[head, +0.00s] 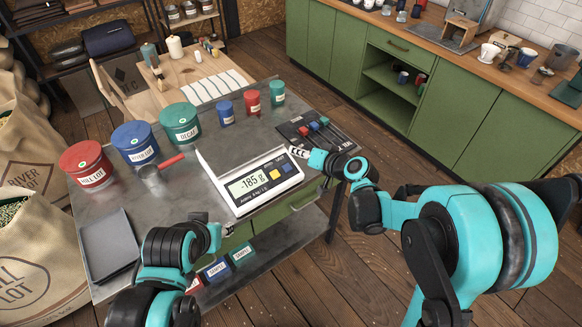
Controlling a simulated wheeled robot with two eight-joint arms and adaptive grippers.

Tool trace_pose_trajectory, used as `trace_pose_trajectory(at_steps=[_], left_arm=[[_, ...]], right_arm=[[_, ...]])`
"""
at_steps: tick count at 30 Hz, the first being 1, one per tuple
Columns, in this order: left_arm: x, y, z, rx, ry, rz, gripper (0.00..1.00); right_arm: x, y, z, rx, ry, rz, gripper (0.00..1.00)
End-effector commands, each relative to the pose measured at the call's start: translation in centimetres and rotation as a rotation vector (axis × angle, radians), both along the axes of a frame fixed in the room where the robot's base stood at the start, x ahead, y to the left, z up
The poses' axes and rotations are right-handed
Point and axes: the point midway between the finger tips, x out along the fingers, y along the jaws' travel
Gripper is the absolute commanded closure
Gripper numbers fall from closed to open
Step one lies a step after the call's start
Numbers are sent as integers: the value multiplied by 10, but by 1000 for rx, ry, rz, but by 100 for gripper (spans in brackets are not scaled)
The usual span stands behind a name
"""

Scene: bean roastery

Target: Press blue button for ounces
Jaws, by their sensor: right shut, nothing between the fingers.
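A white scale (229,205) sits on the grey metal table, its display reading "-185 g". Right of the display are a yellow button (275,174) and a blue button (287,168). My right gripper (294,152) is shut and empty, just beyond and slightly right of the blue button, its tips over the scale's back right corner. I cannot tell whether it touches the scale. My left gripper (229,231) is at the table's front edge, below the scale in the picture; its fingers are too small to read.
Red (87,167), blue (135,145) and green (180,126) canisters stand at the left, with a red-handled scoop (155,176) nearby. Small blue, red and green tins stand behind the scale. A dark tray (322,141) with coloured items lies at the back right. A grey plate (108,245) lies front left.

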Motion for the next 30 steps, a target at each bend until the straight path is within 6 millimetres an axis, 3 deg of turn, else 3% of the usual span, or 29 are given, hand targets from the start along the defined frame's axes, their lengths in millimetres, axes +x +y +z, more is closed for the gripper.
trace_pose_trajectory(at_steps=[11, 24, 30], left_arm=[[0, 0, -10, 0, 0, 0, 60], [0, 0, -55, 0, 0, 0, 60], [0, 0, -67, 0, 0, 0, 60]], right_arm=[[3, 2, -12, -2, 0, 0, 100], [18, 13, -69, -2, 0, 0, 100], [22, 16, -83, -2, 0, 0, 100]])
